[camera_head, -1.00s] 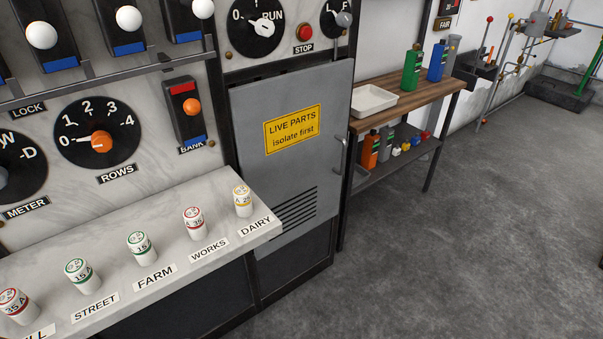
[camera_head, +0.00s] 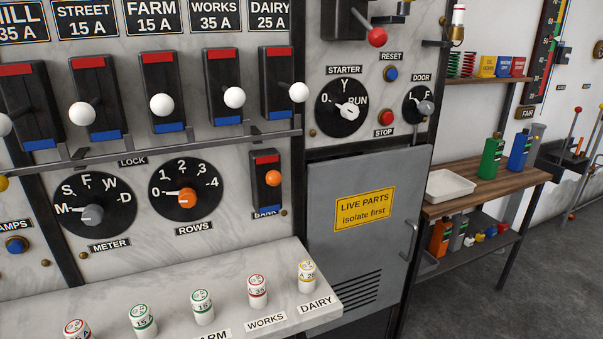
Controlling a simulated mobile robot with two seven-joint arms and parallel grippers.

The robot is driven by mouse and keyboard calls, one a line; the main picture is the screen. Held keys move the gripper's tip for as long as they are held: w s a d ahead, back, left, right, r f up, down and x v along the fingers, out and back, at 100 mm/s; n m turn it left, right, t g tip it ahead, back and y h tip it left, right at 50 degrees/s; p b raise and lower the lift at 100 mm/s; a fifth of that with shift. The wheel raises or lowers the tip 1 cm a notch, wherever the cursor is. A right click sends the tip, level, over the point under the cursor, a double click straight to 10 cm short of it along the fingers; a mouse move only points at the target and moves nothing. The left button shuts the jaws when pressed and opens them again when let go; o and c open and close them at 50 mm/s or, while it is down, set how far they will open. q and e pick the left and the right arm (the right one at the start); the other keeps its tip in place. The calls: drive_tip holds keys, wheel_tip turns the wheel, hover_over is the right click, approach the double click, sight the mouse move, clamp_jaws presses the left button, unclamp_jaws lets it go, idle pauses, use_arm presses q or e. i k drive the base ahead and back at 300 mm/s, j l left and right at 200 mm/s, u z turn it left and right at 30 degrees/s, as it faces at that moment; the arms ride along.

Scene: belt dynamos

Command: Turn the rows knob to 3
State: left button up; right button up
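The rows knob (camera_head: 187,197) is an orange knob at the centre of a round black dial marked 0, 1, 2, 3 and 4, above a ROWS label (camera_head: 194,227). Its pale pointer line faces left, toward the 0. The knob is on the marble panel, in the left half of the head view, and nothing covers it. Neither of my grippers shows in this view.
The METER dial (camera_head: 93,214) with a grey knob sits left of the rows dial. A BANK switch (camera_head: 267,184) with an orange ball is to its right. A rail (camera_head: 150,150) and several white-balled switches are above. A marble ledge with fuses (camera_head: 203,307) juts out below.

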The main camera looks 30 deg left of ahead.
sight(187, 198)
drive_tip(key=u, duration=1.5)
